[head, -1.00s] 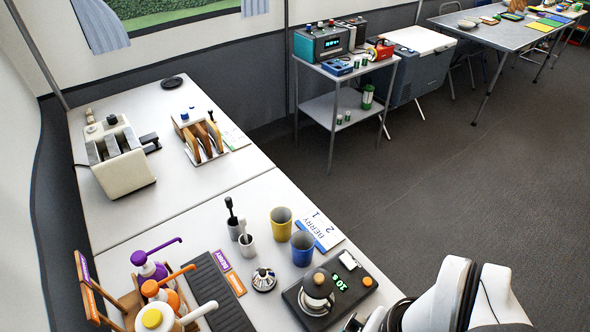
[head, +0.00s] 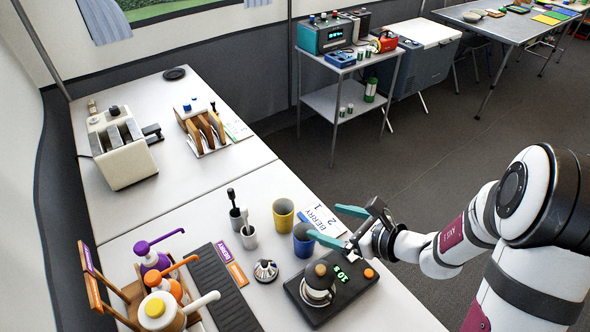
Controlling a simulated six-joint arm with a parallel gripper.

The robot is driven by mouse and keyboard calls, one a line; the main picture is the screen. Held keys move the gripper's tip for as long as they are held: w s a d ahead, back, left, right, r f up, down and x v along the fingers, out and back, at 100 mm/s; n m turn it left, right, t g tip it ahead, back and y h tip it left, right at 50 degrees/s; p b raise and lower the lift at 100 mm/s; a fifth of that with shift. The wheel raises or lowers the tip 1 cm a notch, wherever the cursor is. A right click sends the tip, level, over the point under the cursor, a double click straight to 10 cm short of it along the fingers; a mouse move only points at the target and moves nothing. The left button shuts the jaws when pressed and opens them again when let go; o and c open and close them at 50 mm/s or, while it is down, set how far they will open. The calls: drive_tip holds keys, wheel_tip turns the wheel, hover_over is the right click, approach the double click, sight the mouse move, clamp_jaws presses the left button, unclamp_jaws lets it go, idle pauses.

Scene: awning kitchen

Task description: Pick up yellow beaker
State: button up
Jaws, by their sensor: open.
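The yellow beaker (head: 283,214) stands upright on the white counter in the head view, just behind and left of the blue beaker (head: 303,241). My gripper (head: 328,224) is over the right side of the counter, its two teal fingers spread apart and pointing left. The lower finger partly covers the blue beaker's right side.
A black scale (head: 350,292) with a pot on it stands in front. Grey cups (head: 249,238) with dark-handled tools stand left of the yellow beaker. Pump bottles (head: 162,312) stand front left. Counter behind the beaker is clear.

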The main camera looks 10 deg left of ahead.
sight(277, 205)
drive_tip(key=x, duration=1.5)
drive_tip(key=shift+a, duration=0.1)
clamp_jaws()
